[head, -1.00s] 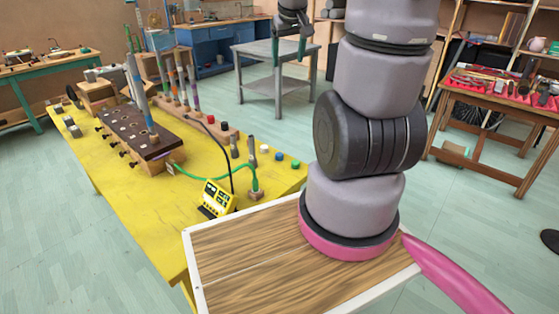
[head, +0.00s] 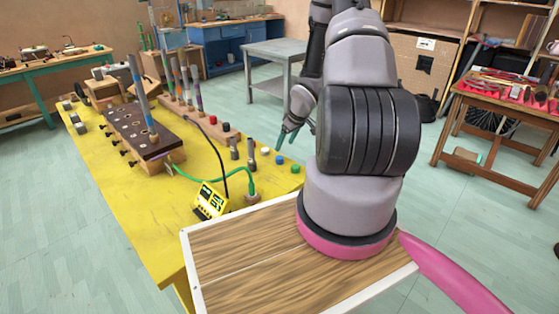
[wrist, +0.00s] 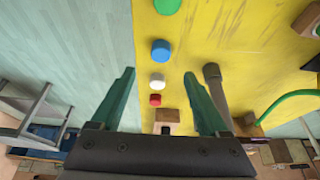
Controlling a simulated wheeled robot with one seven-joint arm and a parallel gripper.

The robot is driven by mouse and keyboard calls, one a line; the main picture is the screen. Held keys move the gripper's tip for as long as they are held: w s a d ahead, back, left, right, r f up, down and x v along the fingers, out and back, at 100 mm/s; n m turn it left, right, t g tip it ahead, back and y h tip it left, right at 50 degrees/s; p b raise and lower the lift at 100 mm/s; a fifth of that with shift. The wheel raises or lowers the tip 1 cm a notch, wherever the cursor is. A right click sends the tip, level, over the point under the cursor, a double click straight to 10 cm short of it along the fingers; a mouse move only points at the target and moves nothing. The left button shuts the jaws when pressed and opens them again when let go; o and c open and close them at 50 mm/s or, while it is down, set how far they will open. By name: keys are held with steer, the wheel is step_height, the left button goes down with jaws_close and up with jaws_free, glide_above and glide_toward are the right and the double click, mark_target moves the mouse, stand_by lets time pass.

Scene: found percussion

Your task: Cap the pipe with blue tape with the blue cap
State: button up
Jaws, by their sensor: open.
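The blue cap (head: 280,160) sits on the yellow table near its right edge, between a white cap (head: 265,151) and a green cap (head: 295,168). In the wrist view the blue cap (wrist: 161,50) shows just beyond the fingertips, centred between them. My gripper (head: 286,140) is open and empty, above and slightly behind the caps; it also shows in the wrist view (wrist: 159,73).
A rack (head: 215,128) of several taped pipes stands behind the block. A red cap (wrist: 155,99) lies past the white one. Short grey pipes (head: 234,148) stand left of the caps. A yellow meter (head: 210,200) with green and black cables sits in front.

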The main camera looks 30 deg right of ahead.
mark_target(280, 157)
steer(key=x, duration=0.8)
steer(key=shift+s+f, duration=0.1)
steer(key=shift+s, duration=0.2)
jaws_close()
